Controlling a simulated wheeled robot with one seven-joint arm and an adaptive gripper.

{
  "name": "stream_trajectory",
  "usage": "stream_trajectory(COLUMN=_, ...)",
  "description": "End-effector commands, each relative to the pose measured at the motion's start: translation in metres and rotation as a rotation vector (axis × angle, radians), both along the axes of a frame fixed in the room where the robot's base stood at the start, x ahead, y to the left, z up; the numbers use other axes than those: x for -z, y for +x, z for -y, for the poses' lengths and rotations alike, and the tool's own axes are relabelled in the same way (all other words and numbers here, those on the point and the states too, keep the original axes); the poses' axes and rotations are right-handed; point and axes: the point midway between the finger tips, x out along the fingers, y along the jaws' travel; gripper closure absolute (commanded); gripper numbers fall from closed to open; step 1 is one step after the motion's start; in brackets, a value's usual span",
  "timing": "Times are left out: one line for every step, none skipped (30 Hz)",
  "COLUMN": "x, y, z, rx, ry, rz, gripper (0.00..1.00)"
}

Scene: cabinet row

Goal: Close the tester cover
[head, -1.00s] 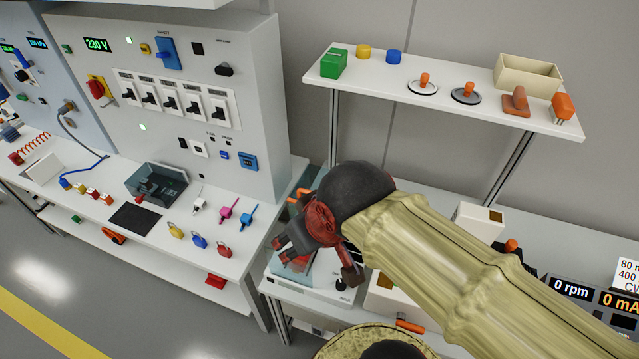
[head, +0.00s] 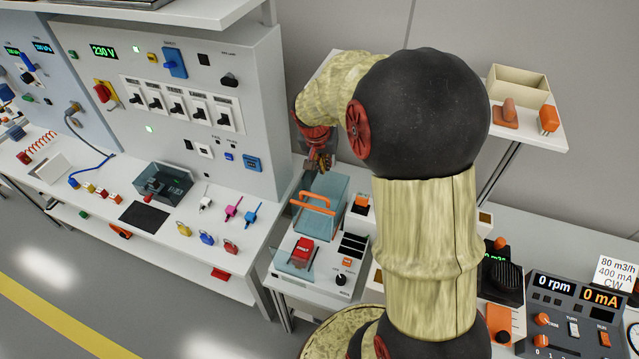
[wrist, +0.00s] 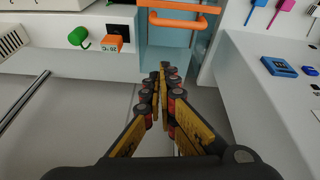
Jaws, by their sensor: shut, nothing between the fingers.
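The tester (head: 325,285) is a white box on the bench, with a red block (head: 303,249) lying in its teal recess. Its translucent teal cover (head: 328,190) appears raised at the back of the box, with an orange bar handle (head: 315,203) on its near side. In the wrist view the teal panel (wrist: 165,38) and orange handle (wrist: 180,20) show just beyond the fingertips. My gripper (head: 318,168) is shut and empty, at the back side of the cover. In the wrist view its fingertips (wrist: 163,70) meet in front of the panel; I cannot tell whether they touch it.
The tall switch panel (head: 180,105) and its bench with padlocks stand to the left. My arm hides much of the shelf (head: 552,130) and the bench to the right. A motor console (head: 570,315) sits at the lower right. A green hook (wrist: 78,37) shows in the wrist view.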

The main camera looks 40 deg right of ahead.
Motion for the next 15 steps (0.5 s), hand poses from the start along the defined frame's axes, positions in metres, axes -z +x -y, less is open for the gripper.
stream_trajectory(x=-0.003, y=0.004, z=0.002, rx=0.031, ry=-0.003, rz=0.022, gripper=1.0)
stream_trajectory(x=-0.004, y=0.005, z=0.003, rx=0.049, ry=-0.001, rz=0.033, gripper=1.0)
stream_trajectory(x=-0.004, y=0.006, z=0.003, rx=0.072, ry=0.0, rz=0.044, gripper=1.0)
stream_trajectory(x=-0.004, y=0.007, z=0.003, rx=0.086, ry=0.003, rz=0.052, gripper=1.0)
stream_trajectory(x=-0.004, y=0.007, z=0.003, rx=0.098, ry=0.005, rz=0.057, gripper=1.0)
stream_trajectory(x=-0.003, y=0.007, z=0.003, rx=0.108, ry=0.007, rz=0.061, gripper=1.0)
stream_trajectory(x=-0.002, y=0.007, z=0.003, rx=0.113, ry=0.008, rz=0.062, gripper=1.0)
stream_trajectory(x=0.0, y=0.007, z=0.004, rx=0.117, ry=0.008, rz=0.062, gripper=1.0)
stream_trajectory(x=0.003, y=0.008, z=0.005, rx=0.119, ry=0.009, rz=0.062, gripper=1.0)
stream_trajectory(x=0.006, y=0.008, z=0.005, rx=0.119, ry=0.01, rz=0.061, gripper=1.0)
stream_trajectory(x=0.009, y=0.008, z=0.007, rx=0.119, ry=0.009, rz=0.06, gripper=1.0)
stream_trajectory(x=0.015, y=0.009, z=0.008, rx=0.119, ry=0.01, rz=0.059, gripper=1.0)
stream_trajectory(x=0.019, y=0.01, z=0.01, rx=0.118, ry=0.01, rz=0.059, gripper=1.0)
stream_trajectory(x=0.025, y=0.01, z=0.011, rx=0.118, ry=0.01, rz=0.058, gripper=1.0)
stream_trajectory(x=0.032, y=0.012, z=0.013, rx=0.118, ry=0.01, rz=0.058, gripper=1.0)
